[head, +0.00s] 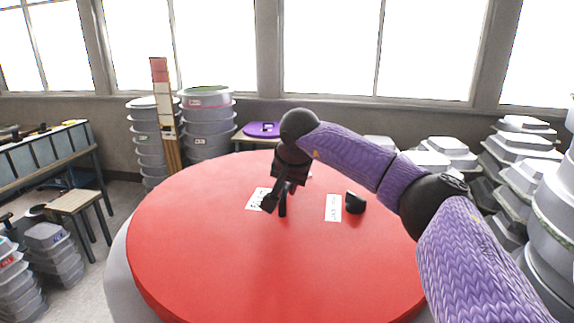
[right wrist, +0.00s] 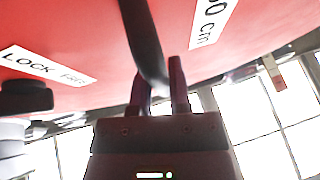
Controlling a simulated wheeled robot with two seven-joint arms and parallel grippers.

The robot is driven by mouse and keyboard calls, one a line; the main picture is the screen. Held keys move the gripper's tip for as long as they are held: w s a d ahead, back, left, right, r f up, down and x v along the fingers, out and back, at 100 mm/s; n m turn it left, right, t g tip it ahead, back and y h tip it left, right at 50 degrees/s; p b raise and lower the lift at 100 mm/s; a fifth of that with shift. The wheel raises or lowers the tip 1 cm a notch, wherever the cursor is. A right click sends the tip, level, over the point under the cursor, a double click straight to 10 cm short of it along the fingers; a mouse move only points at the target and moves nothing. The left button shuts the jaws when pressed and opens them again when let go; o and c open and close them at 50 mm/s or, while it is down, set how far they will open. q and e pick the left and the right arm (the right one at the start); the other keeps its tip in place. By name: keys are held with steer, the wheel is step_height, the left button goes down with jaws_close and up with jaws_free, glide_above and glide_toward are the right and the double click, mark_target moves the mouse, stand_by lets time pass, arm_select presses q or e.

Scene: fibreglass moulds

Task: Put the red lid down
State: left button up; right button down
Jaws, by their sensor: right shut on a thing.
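The red lid (head: 200,265) is a large round disc filling the middle of the head view; it also spans the top of the right wrist view (right wrist: 75,30). It has two white labels, a black knob (head: 355,204) and a dark handle (right wrist: 143,42). My right gripper (head: 279,203) reaches down over the lid's middle; in the right wrist view its fingers (right wrist: 160,88) are shut on the dark handle. Under the lid's left edge a pale grey rounded body (head: 120,275) shows; I cannot tell if the lid touches it. My left gripper is out of view.
Stacked grey moulds stand at the right (head: 525,165) and at the back left (head: 207,125). A purple lid (head: 262,130) lies on a small table behind. A wooden stool (head: 75,203) and more tubs (head: 48,255) are at the left. Some floor between stool and red lid is clear.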

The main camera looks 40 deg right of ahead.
steer(key=shift+f, duration=0.4)
steer(key=c, duration=0.6)
jaws_free()
steer(key=b+v, duration=0.2)
steer(key=v, duration=1)
